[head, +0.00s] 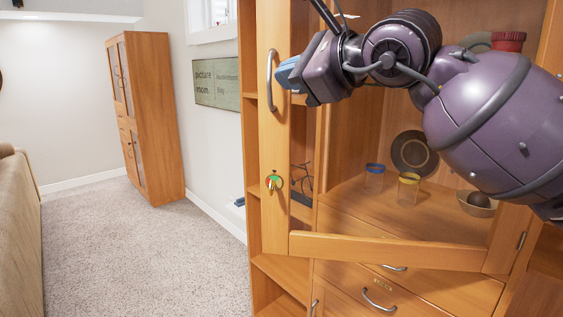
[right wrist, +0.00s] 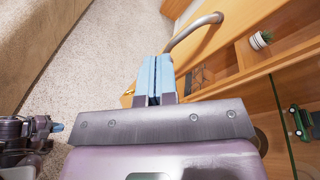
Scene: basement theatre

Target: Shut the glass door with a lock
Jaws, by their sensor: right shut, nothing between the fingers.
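The glass door (head: 390,250) has a wooden frame and stands open, swung out from the cabinet, with a hinge at its lower right. A curved metal handle (head: 271,80) is on its left stile; it also shows in the right wrist view (right wrist: 195,30). Below it is the lock (head: 273,182) with a key and a colourful tag. My right gripper (head: 288,73) is shut and empty, close beside the handle; whether it touches cannot be told. Its blue fingers (right wrist: 153,80) are together. My left gripper (right wrist: 57,127) shows small at the right wrist view's left edge; its jaws are unclear.
Behind the door, the shelf holds a blue-rimmed glass (head: 374,179), a yellow-rimmed glass (head: 408,188), a dark plate (head: 414,153) and a bowl (head: 477,203). Drawers (head: 380,297) lie below. Carpet (head: 150,250) is clear at left, beside a sofa (head: 18,230).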

